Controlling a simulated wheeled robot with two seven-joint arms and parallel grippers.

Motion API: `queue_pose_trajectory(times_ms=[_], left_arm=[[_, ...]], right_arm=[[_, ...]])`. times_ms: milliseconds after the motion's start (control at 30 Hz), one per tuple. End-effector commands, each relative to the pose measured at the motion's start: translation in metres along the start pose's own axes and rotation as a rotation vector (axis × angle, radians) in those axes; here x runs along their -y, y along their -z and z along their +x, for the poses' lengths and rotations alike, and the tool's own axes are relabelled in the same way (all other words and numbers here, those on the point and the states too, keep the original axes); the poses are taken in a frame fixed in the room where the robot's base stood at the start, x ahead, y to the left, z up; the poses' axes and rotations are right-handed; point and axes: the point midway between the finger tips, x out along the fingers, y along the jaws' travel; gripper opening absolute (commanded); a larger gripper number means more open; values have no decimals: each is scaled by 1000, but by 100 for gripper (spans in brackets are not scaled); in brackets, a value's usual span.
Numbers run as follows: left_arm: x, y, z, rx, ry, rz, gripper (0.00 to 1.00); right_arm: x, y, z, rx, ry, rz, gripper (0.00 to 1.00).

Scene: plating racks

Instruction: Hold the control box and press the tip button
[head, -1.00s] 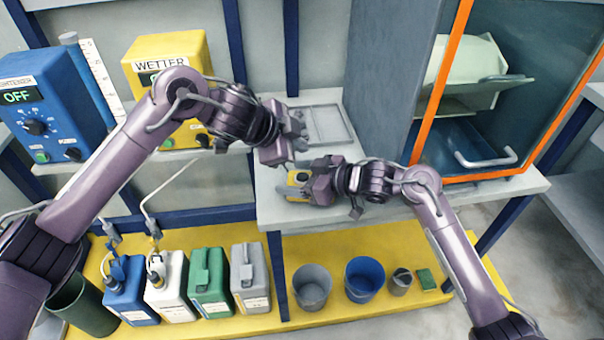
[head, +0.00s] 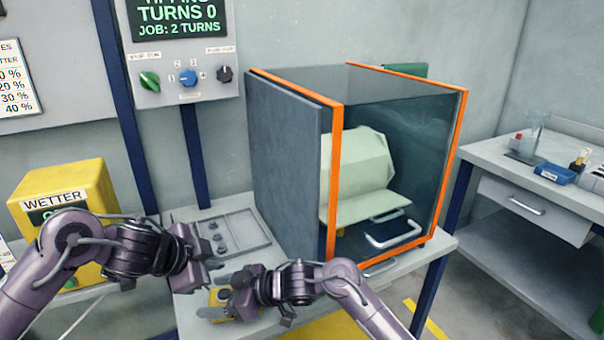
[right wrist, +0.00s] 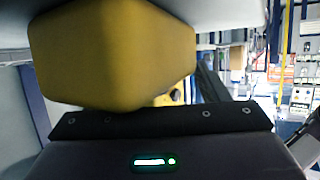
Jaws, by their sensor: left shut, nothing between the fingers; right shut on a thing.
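The control box (head: 220,296) is a small yellow box at the front of the grey bench, partly hidden by my right gripper. Its yellow body also fills the upper left of the right wrist view (right wrist: 110,55). My right gripper (head: 228,299) is shut on the control box from its right side. My left gripper (head: 213,274) is shut and empty, just above and behind the control box, apart from it as far as I can tell. The tip button cannot be made out from here.
An orange-framed glass enclosure (head: 335,180) with a pale green barrel (head: 360,175) stands right of my grippers. A wall display (head: 178,18) reads TURNS 0, JOB: 2 TURNS. A grey tray (head: 235,235) lies behind my grippers, and a yellow WETTER unit (head: 85,185) stands left.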

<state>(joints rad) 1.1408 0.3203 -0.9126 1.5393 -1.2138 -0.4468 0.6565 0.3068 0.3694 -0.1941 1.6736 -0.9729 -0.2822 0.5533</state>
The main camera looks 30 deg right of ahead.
Motion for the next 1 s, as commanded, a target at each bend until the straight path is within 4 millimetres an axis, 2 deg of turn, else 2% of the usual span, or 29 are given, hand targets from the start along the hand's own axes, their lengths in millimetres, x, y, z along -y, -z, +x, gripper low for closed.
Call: queue_pose_trajectory(times_ms=[33, 267, 300, 500, 800, 867, 1000], left_arm=[[0, 0, 1, 0, 0, 0, 0], [0, 0, 1, 0, 0, 0, 0], [0, 0, 0, 0, 0, 0, 0], [0, 0, 0, 0, 0, 0, 0], [0, 0, 0, 0, 0, 0, 0], [0, 0, 0, 0, 0, 0, 0], [0, 0, 0, 0, 0, 0, 0]], right_arm=[[2, -10, 2, 20, 5, 12, 39], [2, -10, 2, 20, 5, 12, 39], [2, -10, 2, 20, 5, 12, 70], [1, -9, 1, 17, 3, 10, 94], [0, -5, -2, 9, 0, 6, 94], [0, -4, -7, 7, -1, 5, 94], [0, -5, -29, 10, -1, 3, 94]])
